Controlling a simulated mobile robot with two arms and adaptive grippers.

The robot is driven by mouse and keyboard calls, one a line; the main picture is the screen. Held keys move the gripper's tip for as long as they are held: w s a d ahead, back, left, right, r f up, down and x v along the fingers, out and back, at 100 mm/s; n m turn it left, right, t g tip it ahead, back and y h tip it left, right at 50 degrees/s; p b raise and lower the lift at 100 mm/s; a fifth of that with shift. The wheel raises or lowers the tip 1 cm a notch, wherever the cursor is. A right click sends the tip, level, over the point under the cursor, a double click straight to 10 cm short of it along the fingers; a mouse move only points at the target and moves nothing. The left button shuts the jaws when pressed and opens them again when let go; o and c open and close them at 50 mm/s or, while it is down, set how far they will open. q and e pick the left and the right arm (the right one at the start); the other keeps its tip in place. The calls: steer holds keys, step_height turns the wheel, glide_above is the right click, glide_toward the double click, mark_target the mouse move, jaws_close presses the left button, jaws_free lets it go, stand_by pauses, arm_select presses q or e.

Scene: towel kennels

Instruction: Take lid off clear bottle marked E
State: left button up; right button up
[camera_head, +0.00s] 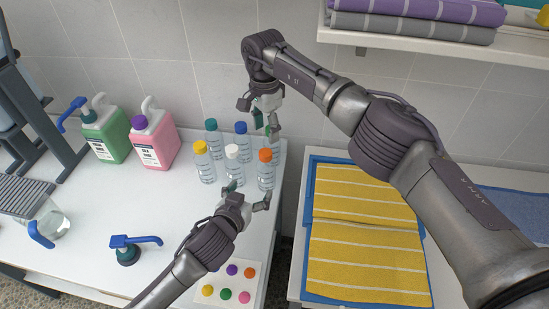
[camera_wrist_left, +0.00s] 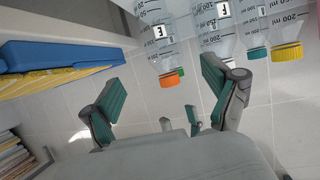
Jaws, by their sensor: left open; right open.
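Clear bottles stand in a group on the white table's right side. Their caps are teal (camera_head: 211,125), blue (camera_head: 240,128), yellow (camera_head: 200,147), white (camera_head: 232,151) and orange (camera_head: 265,155). In the left wrist view they hang inverted from the top, with the orange cap (camera_wrist_left: 169,80) nearest centre. My left gripper (camera_head: 246,193) is open and empty just in front of the white- and orange-capped bottles. My right gripper (camera_head: 260,115) is open above and behind the orange cap, and partly hides what is behind it.
A green jug (camera_head: 106,135) and a pink jug (camera_head: 154,143) stand at the back left. A blue pump head (camera_head: 127,252) lies in front. A card with coloured dots (camera_head: 229,283) lies near the front edge. Yellow striped towels (camera_head: 368,255) lie on the right.

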mark_target(266, 169)
arm_select(q)
steer(key=x, duration=1.3)
steer(key=shift+w+r, duration=0.15)
jaws_close()
